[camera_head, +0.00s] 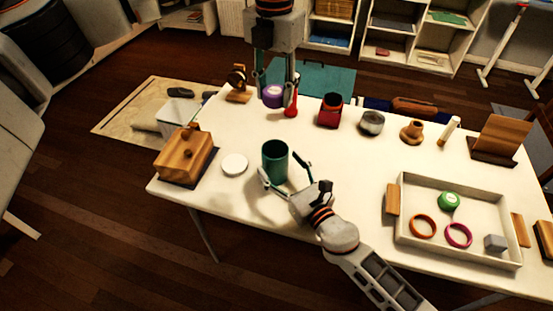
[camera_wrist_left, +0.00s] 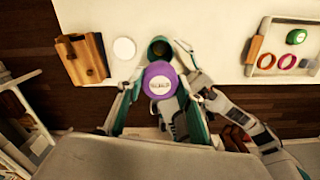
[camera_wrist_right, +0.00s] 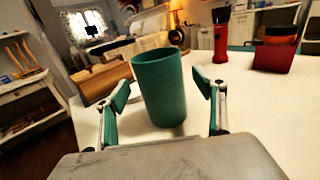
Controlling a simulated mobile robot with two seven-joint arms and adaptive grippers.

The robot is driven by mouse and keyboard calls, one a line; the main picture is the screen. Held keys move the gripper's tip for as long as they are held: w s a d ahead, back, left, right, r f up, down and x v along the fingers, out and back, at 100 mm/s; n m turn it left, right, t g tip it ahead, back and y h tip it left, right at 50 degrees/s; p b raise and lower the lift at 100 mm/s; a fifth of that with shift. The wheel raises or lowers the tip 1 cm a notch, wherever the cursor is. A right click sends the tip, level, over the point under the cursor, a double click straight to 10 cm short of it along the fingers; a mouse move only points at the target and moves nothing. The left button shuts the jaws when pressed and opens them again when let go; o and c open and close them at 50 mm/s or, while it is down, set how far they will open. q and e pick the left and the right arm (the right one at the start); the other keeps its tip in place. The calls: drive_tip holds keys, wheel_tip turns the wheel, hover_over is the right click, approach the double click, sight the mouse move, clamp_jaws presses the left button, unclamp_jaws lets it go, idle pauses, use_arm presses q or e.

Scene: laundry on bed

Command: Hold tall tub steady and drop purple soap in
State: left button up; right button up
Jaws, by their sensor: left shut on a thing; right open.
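The tall teal tub (camera_head: 275,162) stands upright and open-topped near the table's front edge. My right gripper (camera_head: 284,175) is open, low beside the tub. In the right wrist view the tub (camera_wrist_right: 160,92) shows between the two spread fingertips, with a gap on each side. The purple soap (camera_head: 272,97) is a round puck held in the air by my left gripper (camera_head: 275,88), beyond the tub in the head view. In the left wrist view the soap (camera_wrist_left: 160,80) sits between the fingers, and the tub's dark opening (camera_wrist_left: 160,47) shows just above it.
A white disc (camera_head: 234,164) and a wooden box (camera_head: 185,156) lie left of the tub. A red bottle (camera_head: 291,108) and a red container (camera_head: 330,111) stand behind. A white tray (camera_head: 405,234) with rings, a green puck and a grey block is at right. The table centre is clear.

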sight(275, 153)
drive_tip(key=shift+x, duration=1.4)
drive_tip(key=c, duration=1.2)
